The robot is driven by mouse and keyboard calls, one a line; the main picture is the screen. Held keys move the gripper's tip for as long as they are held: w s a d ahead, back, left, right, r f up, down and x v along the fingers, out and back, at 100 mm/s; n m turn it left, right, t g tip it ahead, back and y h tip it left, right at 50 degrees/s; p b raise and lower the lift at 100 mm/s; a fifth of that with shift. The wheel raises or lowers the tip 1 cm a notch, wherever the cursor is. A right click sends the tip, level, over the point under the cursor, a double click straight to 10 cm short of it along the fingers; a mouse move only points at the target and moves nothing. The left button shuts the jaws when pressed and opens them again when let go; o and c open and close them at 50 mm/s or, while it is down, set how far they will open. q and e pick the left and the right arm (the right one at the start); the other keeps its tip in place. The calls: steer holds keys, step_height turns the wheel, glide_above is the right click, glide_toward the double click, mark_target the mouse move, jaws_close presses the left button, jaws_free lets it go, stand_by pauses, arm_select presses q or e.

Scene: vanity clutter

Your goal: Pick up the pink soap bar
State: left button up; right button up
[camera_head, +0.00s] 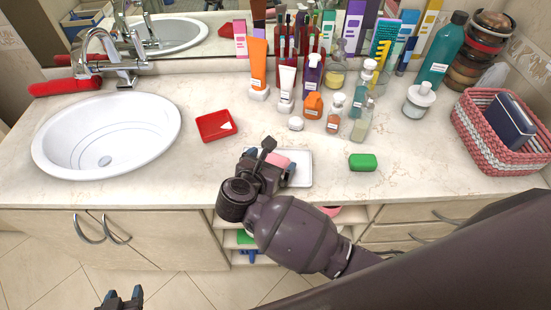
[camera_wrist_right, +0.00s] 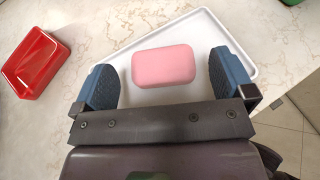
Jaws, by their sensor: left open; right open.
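The pink soap bar (camera_wrist_right: 164,67) lies on a white tray (camera_wrist_right: 205,22) on the counter. In the head view the soap (camera_head: 279,160) is partly hidden by my right gripper (camera_head: 268,158), and the tray (camera_head: 301,170) shows to its right. In the right wrist view my right gripper (camera_wrist_right: 164,80) is open. Its two blue fingertips stand on either side of the soap, with a gap on both sides. My left gripper (camera_head: 122,298) is at the bottom left of the head view, below the counter front, open and empty.
A red dish (camera_head: 215,125) with a small white piece stands left of the tray. A green soap bar (camera_head: 363,162) lies to the right. Several bottles and tubes stand behind, near the mirror. A woven basket (camera_head: 490,135) is at the right, a sink (camera_head: 107,138) at the left.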

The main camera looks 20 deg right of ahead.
steer(key=shift+x, duration=0.9)
steer(key=c, duration=1)
steer(key=shift+r, duration=0.1)
